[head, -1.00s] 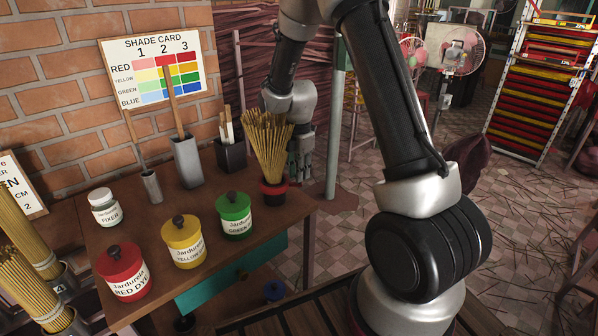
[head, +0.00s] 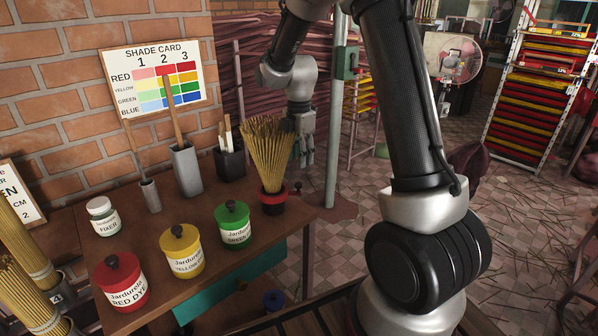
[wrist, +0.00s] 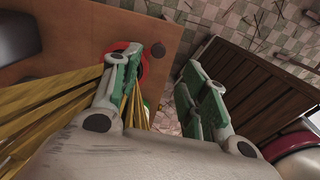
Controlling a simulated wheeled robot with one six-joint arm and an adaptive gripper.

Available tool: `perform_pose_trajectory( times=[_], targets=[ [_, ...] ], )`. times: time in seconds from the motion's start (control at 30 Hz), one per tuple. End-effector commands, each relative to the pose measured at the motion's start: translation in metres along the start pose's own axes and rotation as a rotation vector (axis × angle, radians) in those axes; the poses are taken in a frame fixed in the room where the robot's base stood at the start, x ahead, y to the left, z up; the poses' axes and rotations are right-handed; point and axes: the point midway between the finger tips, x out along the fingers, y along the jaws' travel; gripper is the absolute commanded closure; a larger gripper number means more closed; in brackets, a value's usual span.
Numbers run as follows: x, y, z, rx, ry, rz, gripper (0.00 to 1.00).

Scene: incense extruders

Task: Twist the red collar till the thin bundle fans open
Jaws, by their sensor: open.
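The bundle of thin tan sticks (head: 268,150) stands upright in a dark pot with a red collar (head: 264,194) near the table's right corner. Its sticks are narrow at the collar and spread apart at the top. My gripper (head: 304,168) is just right of and partly behind the bundle, pointing down. The sticks (wrist: 50,98) lie outside the left finger. That finger partly hides the red collar (wrist: 146,68).
Red (head: 121,286), yellow (head: 183,254) and green (head: 233,228) dye jars stand left of the bundle on the table (head: 205,208). A black stick holder (head: 230,163) is behind. A grey-green post (head: 335,130) rises right of my gripper.

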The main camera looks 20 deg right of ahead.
Motion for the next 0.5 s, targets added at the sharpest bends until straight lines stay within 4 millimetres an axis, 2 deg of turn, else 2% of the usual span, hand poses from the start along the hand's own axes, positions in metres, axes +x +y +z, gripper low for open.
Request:
perform_pose_trajectory(
  times=[0.1,0.2,0.5],
  targets=[
    [-0.019,0.0,0.0,0.0,0.0,0.002,0.56],
    [-0.028,0.0,0.0,0.0,0.0,0.0,0.56],
    [-0.032,-0.001,0.0,0.0,0.0,-0.002,0.56]
  ],
)
